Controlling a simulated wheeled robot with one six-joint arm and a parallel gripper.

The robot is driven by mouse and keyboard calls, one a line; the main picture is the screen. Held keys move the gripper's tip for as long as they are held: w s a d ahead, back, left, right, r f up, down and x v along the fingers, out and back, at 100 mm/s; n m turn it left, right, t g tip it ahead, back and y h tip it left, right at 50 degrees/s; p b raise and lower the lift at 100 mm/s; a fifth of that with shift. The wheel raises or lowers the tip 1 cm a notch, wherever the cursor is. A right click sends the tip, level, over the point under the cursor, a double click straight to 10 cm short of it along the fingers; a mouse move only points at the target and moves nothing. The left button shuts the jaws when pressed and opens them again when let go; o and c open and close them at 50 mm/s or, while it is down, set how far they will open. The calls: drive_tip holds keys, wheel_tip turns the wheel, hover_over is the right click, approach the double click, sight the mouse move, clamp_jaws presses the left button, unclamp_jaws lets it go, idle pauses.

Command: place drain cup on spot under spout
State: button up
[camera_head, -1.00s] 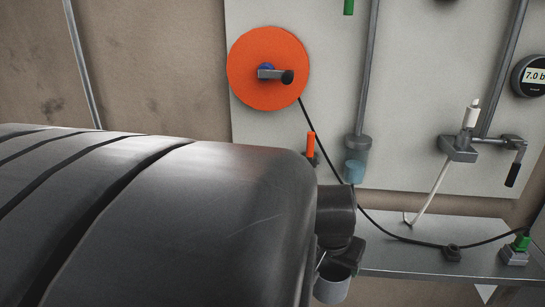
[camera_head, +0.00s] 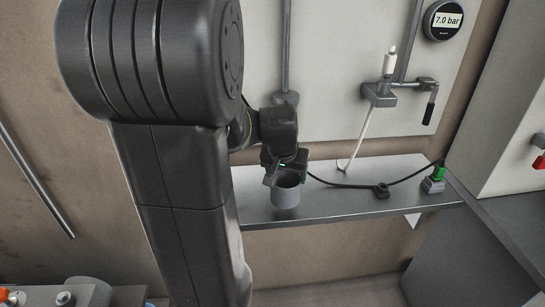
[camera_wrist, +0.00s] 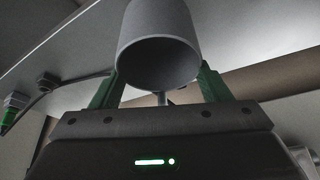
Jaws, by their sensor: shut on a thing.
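The grey drain cup (camera_head: 286,193) is held in my gripper (camera_head: 284,172), in front of the metal shelf's front edge in the head view. In the wrist view the cup (camera_wrist: 158,38) sits between the green fingers of my gripper (camera_wrist: 158,86), its open end facing the camera. A vertical pipe (camera_head: 286,50) on the wall panel ends in a grey fitting (camera_head: 285,98) behind my gripper; what lies below is hidden by my wrist. I cannot tell for sure which fitting is the spout, and no marked spot shows clearly.
The metal shelf (camera_head: 330,202) has a black cable (camera_head: 345,185) and a green-topped connector (camera_head: 434,180). A valve with a lever (camera_head: 385,94) and a gauge (camera_head: 443,20) are on the panel. A grey cabinet (camera_head: 510,120) stands at right.

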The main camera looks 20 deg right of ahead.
sight(290, 174)
drive_tip(key=w+d, duration=0.2)
drive_tip(key=w, duration=0.1)
drive_tip(key=shift+w+d+p, duration=0.3)
drive_tip(key=shift+p, duration=0.05)
drive_tip(key=shift+f, duration=1.7)
drive_tip(key=shift+f, duration=0.25)
drive_tip(key=o, duration=1.3)
drive_tip(key=shift+o, duration=0.2)
drive_tip(key=shift+r, duration=0.15)
drive_tip(key=shift+r+p, duration=0.25)
drive_tip(key=shift+p, duration=0.05)
drive_tip(key=v, duration=1.1)
drive_tip(key=shift+r, duration=0.3)
drive_tip(key=shift+s, duration=0.15)
